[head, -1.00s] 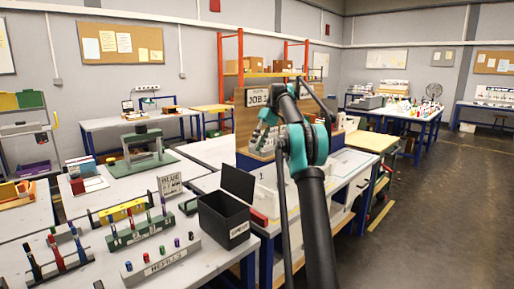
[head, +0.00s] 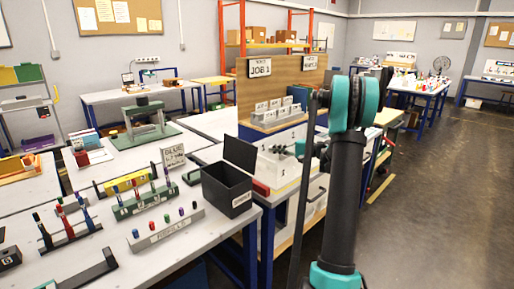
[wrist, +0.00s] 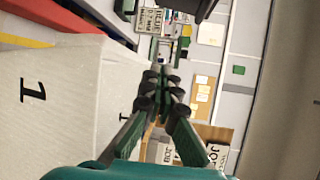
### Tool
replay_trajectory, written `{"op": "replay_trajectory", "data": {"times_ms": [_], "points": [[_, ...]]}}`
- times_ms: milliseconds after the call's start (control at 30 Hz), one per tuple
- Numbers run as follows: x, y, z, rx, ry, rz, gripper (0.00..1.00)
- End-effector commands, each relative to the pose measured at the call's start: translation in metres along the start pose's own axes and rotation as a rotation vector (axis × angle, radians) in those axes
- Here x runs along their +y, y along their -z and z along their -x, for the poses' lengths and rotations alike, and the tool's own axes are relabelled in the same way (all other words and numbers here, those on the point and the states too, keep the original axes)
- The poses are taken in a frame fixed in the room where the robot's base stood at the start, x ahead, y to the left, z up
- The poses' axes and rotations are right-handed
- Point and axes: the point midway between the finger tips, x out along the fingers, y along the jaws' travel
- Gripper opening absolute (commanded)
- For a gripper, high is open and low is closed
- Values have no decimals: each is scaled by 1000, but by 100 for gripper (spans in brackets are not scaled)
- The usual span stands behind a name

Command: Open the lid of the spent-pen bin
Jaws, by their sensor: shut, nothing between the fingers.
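The spent-pen bin (head: 226,193) is a black open-topped box with a small label on its front, at the table's near right corner in the head view. Its black lid (head: 239,155) stands raised, tilted up at the back, so the bin's mouth is uncovered. My gripper (head: 275,149) is right of the lid, apart from it, in front of the white boxes. In the wrist view my gripper (wrist: 162,72) has its fingers together with nothing between them. A dark shape at the top of that view may be the lid (wrist: 192,7).
A red object (head: 261,187) lies right of the bin. A grey refills rack (head: 165,229) and a green pen rack (head: 148,201) stand left of it. The job board (head: 257,93) rises behind my gripper. Open floor (head: 440,200) lies at the right.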

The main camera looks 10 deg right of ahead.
Motion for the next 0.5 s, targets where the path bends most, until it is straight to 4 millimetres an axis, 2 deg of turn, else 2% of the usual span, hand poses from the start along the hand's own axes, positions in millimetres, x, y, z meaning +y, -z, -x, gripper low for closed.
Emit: {"op": "replay_trajectory", "data": {"times_ms": [100,300,400,500], "points": [[5,-18,21,59,102,-87,0],[5,-42,46,118,233,-195,0],[5,-48,52,130,266,-222,0],[3,-49,50,133,275,-230,0]]}}
